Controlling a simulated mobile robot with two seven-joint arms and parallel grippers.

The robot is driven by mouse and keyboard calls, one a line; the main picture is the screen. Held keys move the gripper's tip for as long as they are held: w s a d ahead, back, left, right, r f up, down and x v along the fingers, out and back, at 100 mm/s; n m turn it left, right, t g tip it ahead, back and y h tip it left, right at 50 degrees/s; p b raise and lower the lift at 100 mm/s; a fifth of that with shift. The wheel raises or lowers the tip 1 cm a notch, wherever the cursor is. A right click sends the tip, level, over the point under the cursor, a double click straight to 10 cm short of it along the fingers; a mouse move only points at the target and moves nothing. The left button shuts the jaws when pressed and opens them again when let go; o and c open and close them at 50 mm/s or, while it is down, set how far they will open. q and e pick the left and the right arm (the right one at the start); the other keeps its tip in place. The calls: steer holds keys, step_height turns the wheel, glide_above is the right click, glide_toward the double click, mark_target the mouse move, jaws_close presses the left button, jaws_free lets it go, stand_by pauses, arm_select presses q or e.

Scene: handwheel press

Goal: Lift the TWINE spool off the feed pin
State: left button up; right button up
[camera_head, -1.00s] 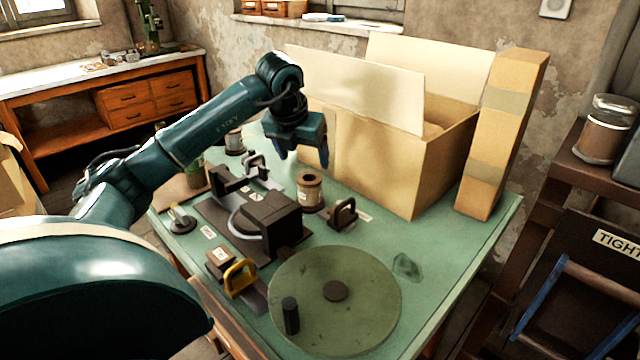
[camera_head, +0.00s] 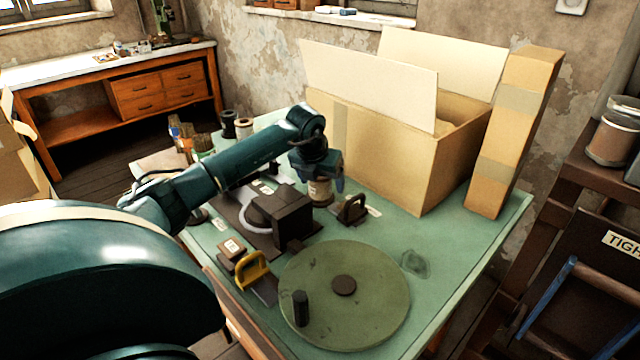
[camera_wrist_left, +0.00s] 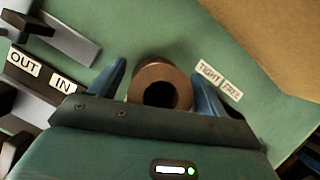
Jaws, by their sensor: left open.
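A spool with brown flanges and a pale labelled body (camera_head: 320,192) stands upright on the green bench, behind the dark press block. I cannot read its label, and the pin under it is hidden. My left gripper (camera_head: 320,178) is open right over it and hides its top. In the left wrist view the spool's brown top flange and dark centre hole (camera_wrist_left: 155,76) lie between the two blue fingers of the left gripper (camera_wrist_left: 160,68). A gap shows at the left finger; the right finger is very close to the flange. My right gripper is not in view.
A dark latch handle (camera_head: 352,208) stands just right of the spool, by a "TIGHT FREE" label (camera_wrist_left: 220,80). A large open cardboard box (camera_head: 400,150) is close behind. The green handwheel (camera_head: 375,300) lies in front. Other spools (camera_head: 243,127) stand at the back left.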

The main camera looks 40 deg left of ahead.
arm_select(q)
steer(key=shift+c, duration=0.3)
steer(key=c, duration=1)
steer(key=shift+c, duration=0.3)
steer(key=shift+r, duration=0.1)
